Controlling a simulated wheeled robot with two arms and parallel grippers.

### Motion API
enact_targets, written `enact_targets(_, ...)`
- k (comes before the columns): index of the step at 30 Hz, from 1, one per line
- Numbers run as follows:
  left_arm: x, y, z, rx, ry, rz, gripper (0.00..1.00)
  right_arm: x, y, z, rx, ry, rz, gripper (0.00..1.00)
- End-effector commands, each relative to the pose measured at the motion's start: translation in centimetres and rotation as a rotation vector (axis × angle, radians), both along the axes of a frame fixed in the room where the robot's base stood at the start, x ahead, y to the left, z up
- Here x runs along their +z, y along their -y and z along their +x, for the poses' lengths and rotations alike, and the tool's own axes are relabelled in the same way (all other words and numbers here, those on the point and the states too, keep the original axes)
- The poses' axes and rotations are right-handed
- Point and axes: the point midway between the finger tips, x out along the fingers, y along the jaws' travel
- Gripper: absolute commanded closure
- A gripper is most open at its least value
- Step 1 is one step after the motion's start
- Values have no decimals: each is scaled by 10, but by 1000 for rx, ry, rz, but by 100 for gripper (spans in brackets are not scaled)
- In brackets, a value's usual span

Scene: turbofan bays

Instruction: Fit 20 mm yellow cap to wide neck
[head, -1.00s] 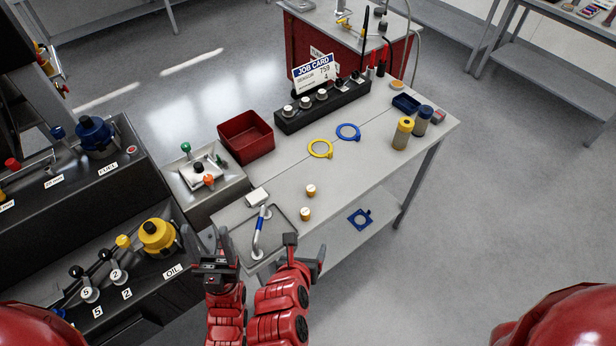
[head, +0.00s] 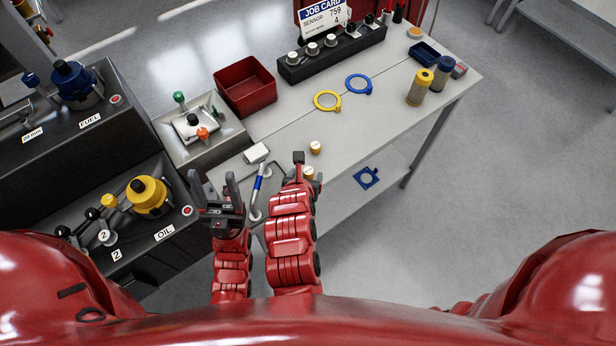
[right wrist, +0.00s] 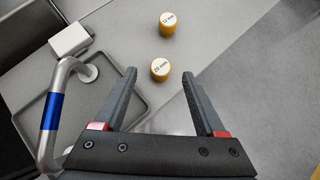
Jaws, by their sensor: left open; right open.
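The 20 mm yellow cap (right wrist: 160,70), with a white labelled top, stands upright on the bench near its front edge. In the head view the cap (head: 308,172) is partly hidden by my right gripper (head: 306,167). In the right wrist view my right gripper (right wrist: 160,76) is open, and the cap appears between its fingertips, with no clear contact. A 12 mm yellow cap (right wrist: 168,23) stands just beyond; it also shows in the head view (head: 316,147). I cannot tell which neck is the wide one.
A grey tray (right wrist: 111,69) with a blue-banded bent tube (right wrist: 50,112) lies left of the right gripper. A black bay (head: 140,235) with a yellow OIL fitting (head: 147,196) stands at left. A red bin (head: 245,86) and yellow and blue rings are farther back.

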Motion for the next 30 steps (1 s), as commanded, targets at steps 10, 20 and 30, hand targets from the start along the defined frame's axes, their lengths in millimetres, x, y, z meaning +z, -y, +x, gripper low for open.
enact_targets(10, -29, 0, 0, 0, 0, 0, 39, -30, 5, 25, -1, 1, -6, 28)
enact_targets(20, -36, 0, 0, 0, 0, 0, 39, -38, 6, 37, -1, -3, 0, 28)
enact_targets(30, -36, 0, 0, 0, 1, 0, 39, -38, 6, 37, 0, -2, -1, 76)
